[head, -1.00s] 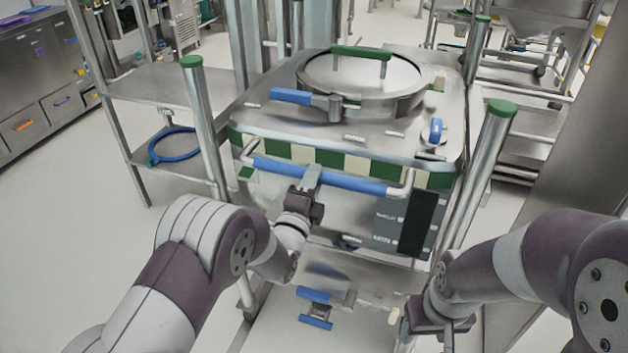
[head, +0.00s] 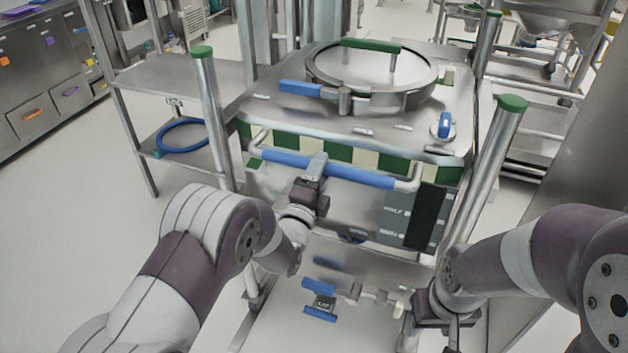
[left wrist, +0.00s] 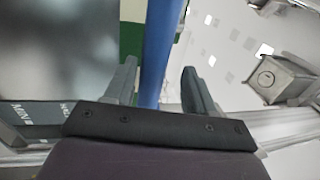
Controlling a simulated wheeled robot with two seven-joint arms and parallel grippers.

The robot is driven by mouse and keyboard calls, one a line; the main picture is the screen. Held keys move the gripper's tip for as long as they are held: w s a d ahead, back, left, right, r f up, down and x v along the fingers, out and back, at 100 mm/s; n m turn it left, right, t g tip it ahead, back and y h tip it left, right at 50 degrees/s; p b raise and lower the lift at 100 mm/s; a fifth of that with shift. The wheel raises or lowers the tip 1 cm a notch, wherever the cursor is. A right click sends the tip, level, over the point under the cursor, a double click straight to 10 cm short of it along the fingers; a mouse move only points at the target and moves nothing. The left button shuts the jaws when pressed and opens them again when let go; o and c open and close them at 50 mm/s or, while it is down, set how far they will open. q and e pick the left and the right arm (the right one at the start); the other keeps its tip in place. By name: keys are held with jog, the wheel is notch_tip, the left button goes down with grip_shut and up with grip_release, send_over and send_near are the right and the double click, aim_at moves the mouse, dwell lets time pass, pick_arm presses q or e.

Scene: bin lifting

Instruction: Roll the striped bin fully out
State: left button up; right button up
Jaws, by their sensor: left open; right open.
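The striped bin (head: 400,150) is a steel box with a green and cream checked band, a round lid with a green handle, and a blue-sleeved push bar (head: 345,175) across its front. It stands between steel posts with green caps. My left gripper (head: 316,168) is at the middle of the bar; in the left wrist view the blue bar (left wrist: 158,50) passes between its open fingers (left wrist: 160,92). My right gripper (head: 440,325) is low at the right, below the bin's front; its fingers are hardly visible.
Green-capped posts rise left (head: 208,110) and right (head: 490,160) of the bin. A steel shelf (head: 180,80) with a blue ring (head: 182,136) stands at the left. A blue-ended pedal or latch (head: 320,300) sits low in front. Open floor (head: 100,200) lies at the left.

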pick_arm(q)
jog(key=v, duration=1.2)
pick_arm(e)
jog(key=shift+f, duration=0.3)
pick_arm(q)
jog(key=shift+b, duration=0.35)
pick_arm(e)
jog(key=shift+f, duration=0.1)
